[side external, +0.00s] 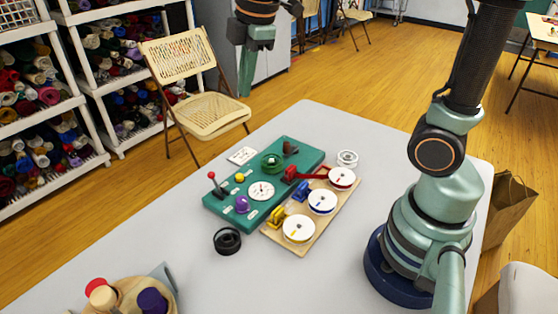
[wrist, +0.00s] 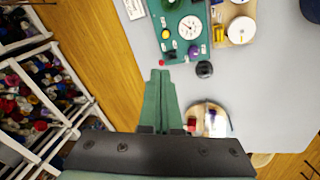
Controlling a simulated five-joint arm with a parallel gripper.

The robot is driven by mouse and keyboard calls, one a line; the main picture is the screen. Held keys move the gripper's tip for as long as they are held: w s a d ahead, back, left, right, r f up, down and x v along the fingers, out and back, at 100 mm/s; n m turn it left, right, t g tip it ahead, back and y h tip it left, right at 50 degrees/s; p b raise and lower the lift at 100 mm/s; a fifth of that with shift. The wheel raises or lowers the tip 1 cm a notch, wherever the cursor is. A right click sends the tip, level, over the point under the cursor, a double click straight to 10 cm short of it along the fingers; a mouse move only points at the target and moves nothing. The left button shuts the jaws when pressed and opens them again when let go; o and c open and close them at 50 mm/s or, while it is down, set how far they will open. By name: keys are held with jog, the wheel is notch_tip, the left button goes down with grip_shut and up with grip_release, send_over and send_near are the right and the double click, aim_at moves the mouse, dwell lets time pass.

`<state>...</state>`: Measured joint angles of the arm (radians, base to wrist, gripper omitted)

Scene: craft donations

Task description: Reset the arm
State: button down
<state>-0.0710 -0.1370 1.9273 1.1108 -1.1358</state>
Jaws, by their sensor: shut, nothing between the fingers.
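My gripper (side external: 245,92) hangs in the upper middle of the side external view, fingers pointing down, in front of the grey cabinet and beside the folding chair. In the wrist view my gripper (wrist: 160,73) has its two green fingers together, with nothing between them. It is raised well above the scene and touches nothing. My arm rises from its blue base at the right of the table (side external: 335,125) and leaves the top of the picture, so its middle part is hidden there.
A green board (side external: 222,208) with knobs and a dial, a wooden board (side external: 268,234) with white reels, and a black ring (side external: 227,241) lie on the table. A round wooden holder (side external: 129,290) is at the front left. A folding chair (side external: 215,112) and yarn shelves stand beyond.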

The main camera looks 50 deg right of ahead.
jog(key=s+d+f+m+t, duration=0.2)
jog(key=s+m, duration=0.7)
jog(key=m, duration=0.4)
jog(key=shift+s+d+f+m+t, duration=0.15)
jog(key=shift+s+d+m+t, duration=0.05)
jog(key=shift+d+m+t, duration=0.2)
